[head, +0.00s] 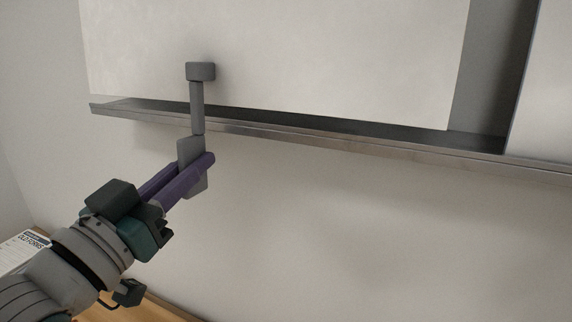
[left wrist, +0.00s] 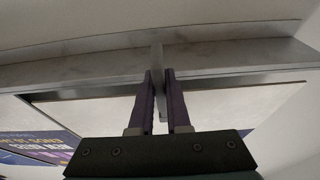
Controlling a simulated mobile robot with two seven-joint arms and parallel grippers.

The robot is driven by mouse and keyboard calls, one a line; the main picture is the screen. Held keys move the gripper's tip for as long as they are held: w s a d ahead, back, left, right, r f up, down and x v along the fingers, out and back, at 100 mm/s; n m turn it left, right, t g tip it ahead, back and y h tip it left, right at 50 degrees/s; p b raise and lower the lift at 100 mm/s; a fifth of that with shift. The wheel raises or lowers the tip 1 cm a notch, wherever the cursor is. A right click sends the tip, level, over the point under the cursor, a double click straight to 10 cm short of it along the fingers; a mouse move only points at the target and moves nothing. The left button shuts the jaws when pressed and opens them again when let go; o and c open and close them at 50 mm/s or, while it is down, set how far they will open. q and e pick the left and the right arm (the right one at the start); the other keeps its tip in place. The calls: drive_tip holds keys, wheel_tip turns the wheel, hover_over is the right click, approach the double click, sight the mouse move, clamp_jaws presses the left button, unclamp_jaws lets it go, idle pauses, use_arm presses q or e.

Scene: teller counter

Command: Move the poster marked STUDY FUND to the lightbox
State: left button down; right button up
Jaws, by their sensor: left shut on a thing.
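My left gripper (head: 204,164) has its purple fingers closed on the flat lower plate of a grey handle (head: 197,108). The handle's stem rises to a small block in front of a large blank pale panel (head: 270,55); I cannot tell how it is attached. In the left wrist view the fingers (left wrist: 160,78) close around the grey handle (left wrist: 157,55). No STUDY FUND marking is readable. A blue printed poster (left wrist: 38,145) with yellow and white letters shows partly at the lower left there, its words unclear. My right gripper is not in view.
A metal ledge (head: 300,132) runs along the panel's lower edge. Another pale panel (head: 545,95) stands at the right past a dark gap. A sheet marked OLD FORMS (head: 32,243) lies at the lower left, near a wooden surface (head: 140,306). The wall below the ledge is bare.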

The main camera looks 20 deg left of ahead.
use_arm(q)
drive_tip(key=shift+s+a+r+p, duration=0.1)
drive_tip(key=shift+s+r+p, duration=0.15)
drive_tip(key=shift+s+p, duration=0.45)
drive_tip(key=shift+s+a+r+p, duration=0.1)
drive_tip(key=shift+s+r+p, duration=0.2)
drive_tip(key=shift+s, duration=0.85)
drive_tip(key=shift+s+r+p, duration=0.2)
drive_tip(key=shift+s+p, duration=0.3)
drive_tip(key=shift+s, duration=0.4)
drive_tip(key=shift+s+a+r+p, duration=0.15)
drive_tip(key=shift+s+p, duration=0.35)
drive_tip(key=shift+s, duration=0.7)
